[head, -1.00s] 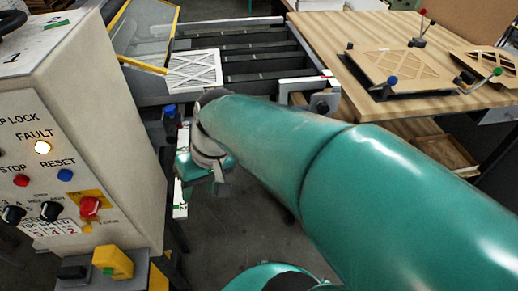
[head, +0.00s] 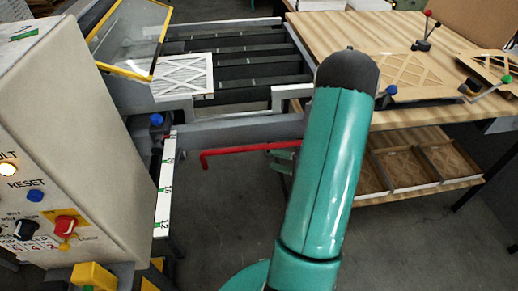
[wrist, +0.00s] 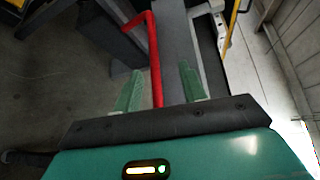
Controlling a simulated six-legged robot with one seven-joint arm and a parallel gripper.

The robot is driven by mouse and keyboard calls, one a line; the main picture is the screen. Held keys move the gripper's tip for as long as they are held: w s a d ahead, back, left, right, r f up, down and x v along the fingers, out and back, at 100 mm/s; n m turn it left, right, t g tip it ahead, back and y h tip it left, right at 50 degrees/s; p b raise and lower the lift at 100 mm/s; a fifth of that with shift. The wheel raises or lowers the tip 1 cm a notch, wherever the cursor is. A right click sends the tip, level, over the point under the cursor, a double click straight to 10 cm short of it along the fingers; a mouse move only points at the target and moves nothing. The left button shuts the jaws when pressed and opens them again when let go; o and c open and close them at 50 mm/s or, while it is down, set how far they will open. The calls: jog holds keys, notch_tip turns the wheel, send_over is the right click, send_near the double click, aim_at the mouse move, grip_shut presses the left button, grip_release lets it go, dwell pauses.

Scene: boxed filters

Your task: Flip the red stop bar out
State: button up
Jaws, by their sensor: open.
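The red stop bar (head: 248,149) is a thin rod with a short bent end at its left. In the head view it reaches out over the floor, in front of a grey cross rail, and its right end runs behind my arm. My gripper (head: 281,154) is at that right end, mostly hidden by my arm. In the wrist view the red bar (wrist: 155,62) runs between the two green fingers of my gripper (wrist: 160,78), with a gap on each side. The fingers are open. I cannot tell how deep the bar sits between them.
A grey control cabinet (head: 75,130) stands at the left. The roller conveyor (head: 240,68) lies behind, with a white filter (head: 184,75) on it. A wooden table (head: 340,30) with a lower shelf (head: 440,180) is at the right. The floor below the bar is clear.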

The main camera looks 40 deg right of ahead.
jog(key=s+d+f+m+t+h, duration=0.1)
jog(key=s+d+f+m+h, duration=0.1)
jog(key=s+d+f+h, duration=0.15)
jog(key=w+a+f, duration=0.1)
jog(key=w+a, duration=0.1)
jog(key=w, duration=1.2)
jog(key=shift+w+y, duration=0.15)
jog(key=shift+y, duration=0.3)
grip_shut()
